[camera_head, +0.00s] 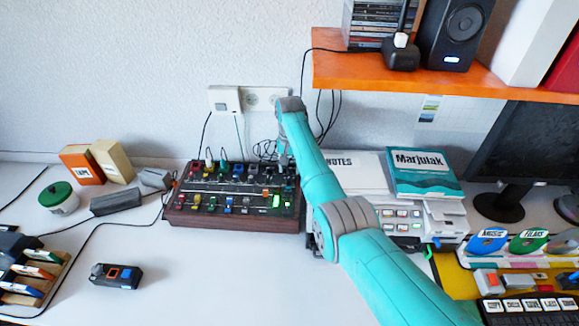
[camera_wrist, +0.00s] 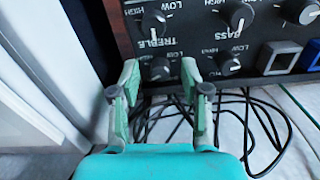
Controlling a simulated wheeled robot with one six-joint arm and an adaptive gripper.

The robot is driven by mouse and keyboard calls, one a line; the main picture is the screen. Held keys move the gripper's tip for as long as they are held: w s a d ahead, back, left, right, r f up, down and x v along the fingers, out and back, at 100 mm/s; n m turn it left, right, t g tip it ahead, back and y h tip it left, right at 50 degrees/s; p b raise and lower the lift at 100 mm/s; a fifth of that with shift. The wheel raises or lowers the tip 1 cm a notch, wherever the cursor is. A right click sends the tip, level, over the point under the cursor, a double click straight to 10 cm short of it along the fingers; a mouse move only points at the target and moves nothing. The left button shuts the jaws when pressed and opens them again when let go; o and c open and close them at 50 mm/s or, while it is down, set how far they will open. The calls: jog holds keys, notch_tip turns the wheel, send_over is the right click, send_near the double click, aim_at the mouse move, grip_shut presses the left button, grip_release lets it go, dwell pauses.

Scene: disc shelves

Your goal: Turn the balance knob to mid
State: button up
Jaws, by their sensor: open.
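The dark mixer with a wooden rim (camera_head: 235,219) lies on the white table. The wrist view shows a corner of its panel, with black knobs, white pointer lines and LOW and HIGH marks. TREBLE and BASS are readable; no balance label is readable. My gripper (camera_wrist: 160,82) is open at the panel's edge. A small knob (camera_wrist: 159,68) appears between its fingertips; I cannot tell whether they touch it. Another small knob (camera_wrist: 228,64) sits to the right, with larger knobs (camera_wrist: 153,22) above. In the head view my arm hides part of the mixer's right side.
Black cables (camera_wrist: 245,110) lie beside the panel under my gripper. An orange shelf (camera_head: 440,82) with a speaker (camera_head: 455,35) hangs at the upper right. A book (camera_head: 428,172) and boxes stand right of the mixer. The table's front middle is clear.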

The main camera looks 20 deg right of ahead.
grip_shut()
dwell(0.4)
jog(key=shift+n, duration=2.9)
grip_release()
